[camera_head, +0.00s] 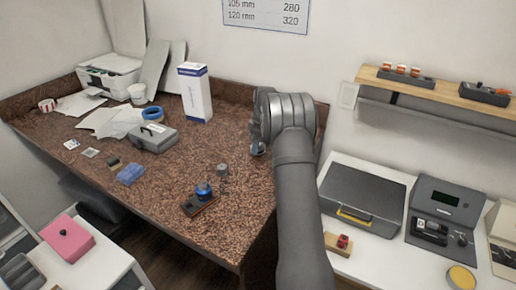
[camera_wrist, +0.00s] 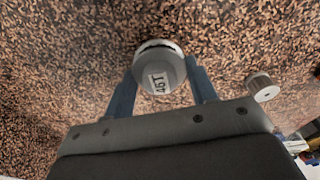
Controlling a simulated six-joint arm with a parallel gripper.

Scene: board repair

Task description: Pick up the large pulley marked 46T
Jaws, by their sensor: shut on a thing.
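The large grey pulley (camera_wrist: 160,70) with a white label reading 46T sits between the two blue-grey fingers of my gripper (camera_wrist: 160,82) in the wrist view. The fingers are shut on its sides. The speckled brown worktop lies below it; I cannot tell whether the pulley touches it. In the head view my gripper (camera_head: 258,150) is at the right part of the worktop, and my arm hides most of the pulley there.
A smaller grey pulley (camera_head: 222,170) stands on the worktop (camera_head: 240,215) left of my gripper; it also shows in the wrist view (camera_wrist: 263,88). A dark fixture with a blue top (camera_head: 203,190) is nearer the front edge. A tall white box (camera_head: 196,95) stands behind.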

